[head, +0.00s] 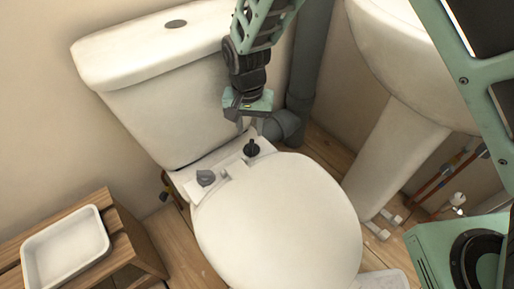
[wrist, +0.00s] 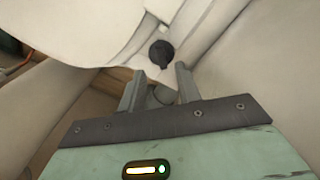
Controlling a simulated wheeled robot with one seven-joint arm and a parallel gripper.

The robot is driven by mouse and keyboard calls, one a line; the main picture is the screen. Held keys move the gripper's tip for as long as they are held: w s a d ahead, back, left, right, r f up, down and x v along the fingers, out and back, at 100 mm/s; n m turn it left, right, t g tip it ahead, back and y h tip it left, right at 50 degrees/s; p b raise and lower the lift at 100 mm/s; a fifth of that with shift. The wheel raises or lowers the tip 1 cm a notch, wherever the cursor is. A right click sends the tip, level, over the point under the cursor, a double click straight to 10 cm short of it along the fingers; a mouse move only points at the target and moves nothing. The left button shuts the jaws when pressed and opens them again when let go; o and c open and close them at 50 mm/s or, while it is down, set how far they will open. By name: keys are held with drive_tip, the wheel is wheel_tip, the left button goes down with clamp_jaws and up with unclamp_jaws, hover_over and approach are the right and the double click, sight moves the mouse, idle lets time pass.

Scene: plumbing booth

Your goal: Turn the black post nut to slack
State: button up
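The black post nut (head: 251,148) stands on the white ledge behind the closed toilet seat, on the right side. A grey nut (head: 205,178) sits on the same ledge to the left. My gripper (head: 246,124) points down just above and behind the black nut, close to the cistern. In the wrist view the black nut (wrist: 161,53) lies beyond the tips of my gripper (wrist: 158,72). The two fingers are apart with nothing between them. The black nut appears clear of the fingers.
The white cistern (head: 160,85) rises close behind my gripper. A grey waste pipe (head: 303,75) and the basin pedestal (head: 395,155) stand to the right. A wooden crate with a white tray (head: 62,250) is at the lower left. The toilet lid (head: 275,215) is down.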

sight(251, 147)
wheel_tip(251, 147, down, 7)
drive_tip(key=b, duration=0.2)
drive_tip(key=shift+f+b, duration=0.1)
drive_tip(key=shift+b, duration=0.3)
clamp_jaws()
